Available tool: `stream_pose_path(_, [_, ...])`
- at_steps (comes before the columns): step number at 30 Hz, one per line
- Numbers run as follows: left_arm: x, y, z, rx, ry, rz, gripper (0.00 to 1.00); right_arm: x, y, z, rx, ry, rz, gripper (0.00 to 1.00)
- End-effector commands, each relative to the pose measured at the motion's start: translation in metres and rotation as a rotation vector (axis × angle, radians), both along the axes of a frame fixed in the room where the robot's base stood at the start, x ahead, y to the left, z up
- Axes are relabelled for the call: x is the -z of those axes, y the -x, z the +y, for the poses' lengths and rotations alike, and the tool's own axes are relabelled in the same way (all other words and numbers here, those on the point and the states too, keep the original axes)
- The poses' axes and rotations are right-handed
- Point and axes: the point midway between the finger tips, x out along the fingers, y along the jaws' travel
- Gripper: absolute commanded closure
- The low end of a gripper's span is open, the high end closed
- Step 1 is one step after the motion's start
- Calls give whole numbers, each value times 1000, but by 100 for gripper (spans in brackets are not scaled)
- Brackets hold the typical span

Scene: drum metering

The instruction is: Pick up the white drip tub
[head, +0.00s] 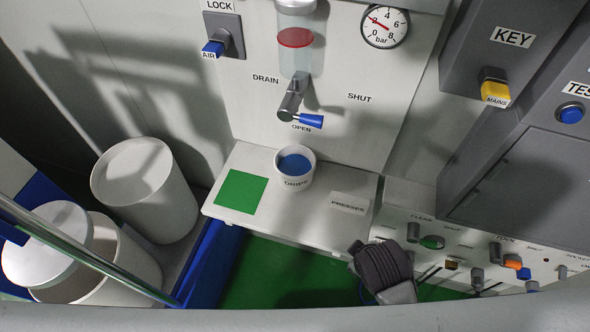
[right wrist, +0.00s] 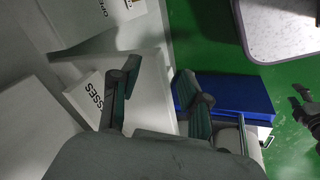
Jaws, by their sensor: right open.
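The white drip tub (head: 307,178) stands upright on the pale shelf (head: 320,211), under the drain tap, with blue showing inside and a DRIPS label on its front. A green square (head: 240,192) lies to its left on the shelf. My right gripper's dark body (head: 383,267) is in front of the shelf's right end, right of the tub and apart from it. In the right wrist view the right gripper (right wrist: 160,88) has its two fingers apart with nothing held. I cannot make out the tub there.
A PRESSES block (head: 348,203) sits on the shelf's right part. The tap's blue-tipped lever (head: 308,121) hangs above the tub. Large white drums (head: 145,190) stand at left. A control panel (head: 480,250) with several knobs is at right. Green floor (head: 270,275) is below.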

Motion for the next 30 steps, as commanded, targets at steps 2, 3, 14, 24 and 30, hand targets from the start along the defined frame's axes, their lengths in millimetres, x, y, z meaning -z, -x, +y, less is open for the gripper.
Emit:
stream_pose_path(2, [0,-5,0,0,1,-8,45,-7,-11,11,-123,74,-19,54])
stream_pose_path(3, [0,-5,0,0,1,-9,45,-9,-16,16,-191,119,-27,54])
stream_pose_path(14, [0,-2,1,0,0,-3,45,-36,-82,85,-952,765,-110,54])
stream_pose_path(24, [0,2,1,0,-2,3,45,-83,-122,143,-1435,1513,-88,54])
stream_pose_path(30, [-3,2,1,0,-2,4,45,-76,-149,136,-1452,1559,-77,54])
